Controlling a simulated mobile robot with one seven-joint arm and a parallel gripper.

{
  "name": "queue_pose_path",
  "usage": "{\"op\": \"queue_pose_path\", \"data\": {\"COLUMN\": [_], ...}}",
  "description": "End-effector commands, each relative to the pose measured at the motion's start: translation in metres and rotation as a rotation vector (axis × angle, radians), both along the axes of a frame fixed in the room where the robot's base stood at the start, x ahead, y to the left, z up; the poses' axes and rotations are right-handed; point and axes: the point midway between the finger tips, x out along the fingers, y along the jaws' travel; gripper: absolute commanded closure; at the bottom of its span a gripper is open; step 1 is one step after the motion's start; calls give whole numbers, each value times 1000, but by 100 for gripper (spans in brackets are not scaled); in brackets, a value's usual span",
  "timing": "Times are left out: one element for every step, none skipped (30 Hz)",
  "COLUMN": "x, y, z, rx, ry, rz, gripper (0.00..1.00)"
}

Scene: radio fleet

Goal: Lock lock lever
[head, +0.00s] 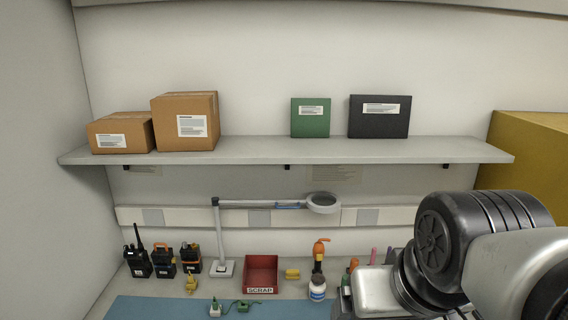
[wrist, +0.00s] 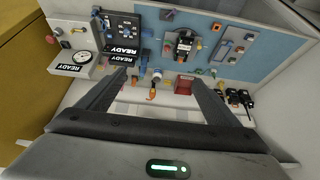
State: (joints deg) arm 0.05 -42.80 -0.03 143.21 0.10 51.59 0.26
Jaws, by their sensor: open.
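My gripper (wrist: 160,79) is open and empty in the wrist view, its two fingers spread apart above the bench. Beyond the fingertips, a dark device in a fixture (wrist: 184,46) stands on the blue mat (wrist: 254,58). A dark panel (wrist: 114,27) with small knobs and READY signs (wrist: 122,60) is on the left. I cannot tell which small part is the lock lever. The gripper touches none of these. In the head view my arm covers the lower right, and the gripper itself does not show.
A red scrap bin (head: 261,273), a lamp with a round head (head: 323,203), and several radios (head: 163,262) stand at the back of the bench. A shelf (head: 250,149) with boxes (head: 185,120) overhangs it. A round gauge (wrist: 82,57) is at the wrist view's left.

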Motion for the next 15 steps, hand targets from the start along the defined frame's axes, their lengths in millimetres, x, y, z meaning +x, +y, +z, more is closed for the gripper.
{"op": "queue_pose_path", "data": {"x": [2, 3, 6, 8, 11, 15, 19, 23, 28, 33, 37, 42, 47, 50, 55], "y": [0, -1, -1, -2, -2, -3, -5, -6, -8, -9, -11, -14, -16, -19, -22], "z": [-4, -7, -13, -18, -24, -34, -42, -51, -64, -74, -84, -98, -108, -119, -134], "rx": [8, 16, 33, 48, 65, 94, 117, 143, 178, 206, 232, 267, 293, 317, 350], "ry": [9, 18, 34, 49, 67, 95, 118, 143, 179, 205, 232, 268, 293, 319, 353], "rz": [-11, -22, -42, -63, -87, -128, -162, -201, -257, -300, -347, -408, -457, -505, -569], "gripper": [24, 29, 35, 40, 46, 52, 57, 62, 69, 74, 79, 86, 91, 96, 100]}}
